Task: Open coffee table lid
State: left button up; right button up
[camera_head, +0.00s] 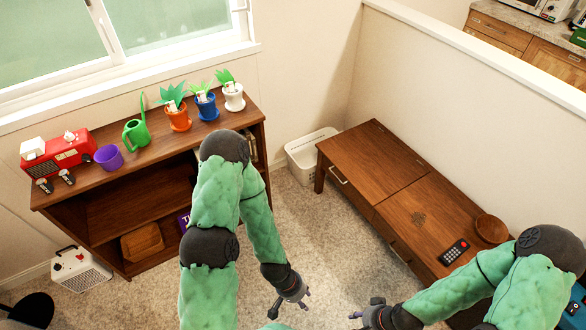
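The brown wooden coffee table (363,150) stands along the low white wall, right of centre. Its top has a seam across it, and both halves lie flat. A metal handle (338,175) is on its front at the far end, and another (399,255) is nearer to me. My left gripper (291,304) is over the carpet, left of the table and apart from it, with its fingers spread and nothing between them. My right gripper (362,311) is low in the picture in front of the table; its fingers are small and partly hidden, so its opening is unclear.
A remote (454,252) and a wooden bowl (491,229) rest on the table's near half. A white bin (309,152) stands by its far end. A bookshelf (150,165) with potted plants and a red radio (60,153) is at left. Carpet between is clear.

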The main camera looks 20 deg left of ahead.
aim_at(376, 167)
jog(key=u, duration=0.25)
jog(key=i+j+z, duration=0.35)
jog(key=i+j, duration=0.25)
jog(key=i+j+z, duration=0.2)
jog(key=j, duration=0.3)
jog(key=i+j+z, duration=0.15)
jog(key=i+j, duration=0.2)
jog(key=i+j+z, duration=0.2)
jog(key=j, duration=0.35)
